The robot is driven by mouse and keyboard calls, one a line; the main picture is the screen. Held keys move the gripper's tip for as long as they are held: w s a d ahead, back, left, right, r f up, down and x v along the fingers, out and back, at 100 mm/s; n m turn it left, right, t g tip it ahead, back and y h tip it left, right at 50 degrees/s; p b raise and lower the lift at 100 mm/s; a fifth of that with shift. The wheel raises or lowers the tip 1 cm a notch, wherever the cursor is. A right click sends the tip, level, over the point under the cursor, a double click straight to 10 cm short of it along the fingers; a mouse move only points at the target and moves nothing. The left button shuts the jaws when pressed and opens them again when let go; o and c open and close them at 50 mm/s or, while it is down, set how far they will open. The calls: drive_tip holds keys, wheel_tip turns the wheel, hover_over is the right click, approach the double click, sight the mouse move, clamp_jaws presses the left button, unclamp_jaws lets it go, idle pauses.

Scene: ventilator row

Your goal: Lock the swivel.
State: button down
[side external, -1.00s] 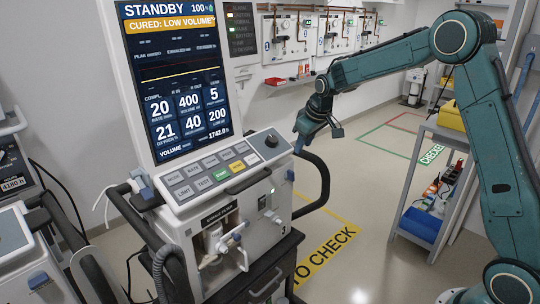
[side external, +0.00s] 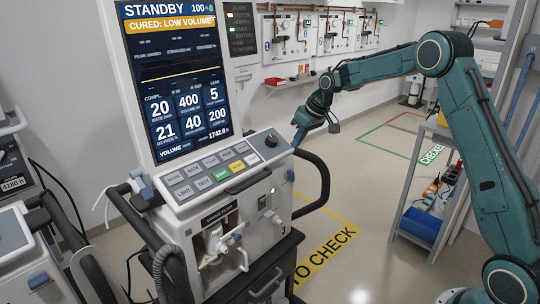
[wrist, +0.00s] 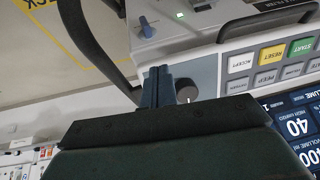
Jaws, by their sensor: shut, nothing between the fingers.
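The ventilator (side external: 225,220) stands at the left-centre with its tilted screen (side external: 175,75) above a key panel. I cannot tell for certain which part is the swivel or its lock. A blue-grey lever (side external: 145,188) sits at the panel's left end. A small blue knob (side external: 290,175) is on the body's right side; a blue knob also shows in the wrist view (wrist: 147,27). My gripper (side external: 298,138) is shut and empty at the panel's right end. In the wrist view its fingers (wrist: 158,85) appear beside the dark round dial (wrist: 187,90); contact cannot be told.
A black curved handle (side external: 322,180) rises on the ventilator's right, close below my gripper. Another device (side external: 40,250) stands at the left. A grey shelf (side external: 425,190) with bins stands at the right. The floor between shelf and ventilator is clear.

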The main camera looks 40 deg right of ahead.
sight(291, 176)
drive_tip(key=s+d+f+n+y, duration=0.1)
drive_tip(key=d+y, duration=0.3)
drive_tip(key=d, duration=0.4)
drive_tip(key=shift+s+f+g, duration=0.4)
drive_tip(key=shift+s+f, duration=0.1)
drive_tip(key=shift+f, duration=0.3)
drive_tip(key=shift+f, duration=0.1)
drive_tip(key=x, duration=1)
